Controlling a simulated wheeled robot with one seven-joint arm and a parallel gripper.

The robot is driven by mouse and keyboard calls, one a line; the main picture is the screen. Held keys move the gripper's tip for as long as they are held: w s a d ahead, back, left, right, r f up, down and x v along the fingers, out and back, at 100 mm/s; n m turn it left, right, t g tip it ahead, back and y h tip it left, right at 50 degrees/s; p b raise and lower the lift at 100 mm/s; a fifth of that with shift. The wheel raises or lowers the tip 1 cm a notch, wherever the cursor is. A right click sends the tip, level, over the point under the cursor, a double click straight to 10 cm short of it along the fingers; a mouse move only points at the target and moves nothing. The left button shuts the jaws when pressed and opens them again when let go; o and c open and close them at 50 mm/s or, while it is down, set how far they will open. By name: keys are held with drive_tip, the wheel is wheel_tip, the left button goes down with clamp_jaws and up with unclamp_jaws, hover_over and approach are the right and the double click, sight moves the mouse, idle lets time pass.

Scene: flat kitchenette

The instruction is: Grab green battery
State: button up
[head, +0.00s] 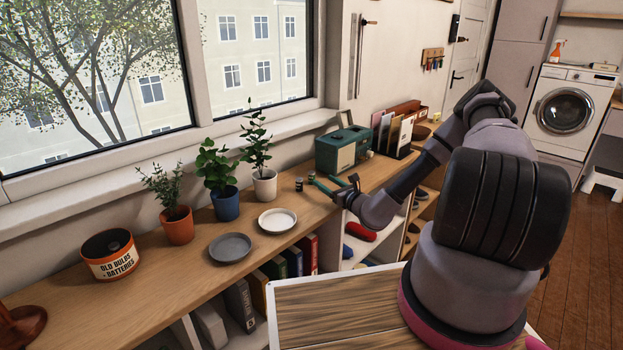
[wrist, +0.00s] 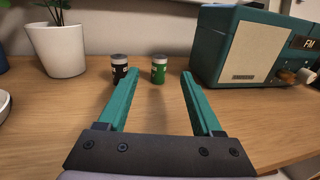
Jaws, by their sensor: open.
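The green battery (wrist: 159,69) stands upright on the wooden counter in the wrist view, with a pale top. My gripper (wrist: 159,90) is open, and its two teal fingers point toward the battery. The battery appears between the fingertips in the picture, a little beyond them, with nothing held. A black battery (wrist: 119,68) stands just left of it, outside the left finger. In the head view the green battery (head: 311,178) is small, by the teal fingertips of my gripper (head: 323,184), with the black battery (head: 299,185) to its left.
A teal radio (head: 343,150) stands behind and right of the batteries. A white plant pot (head: 265,186) is to their left. Plates (head: 278,220), other potted plants (head: 222,180) and an orange-and-white old bulbs and batteries container (head: 110,257) are farther left.

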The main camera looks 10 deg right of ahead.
sight(314, 174)
drive_tip(key=x, duration=0.8)
drive_tip(key=shift+w+a, duration=0.15)
drive_tip(key=shift+w, duration=0.15)
clamp_jaws()
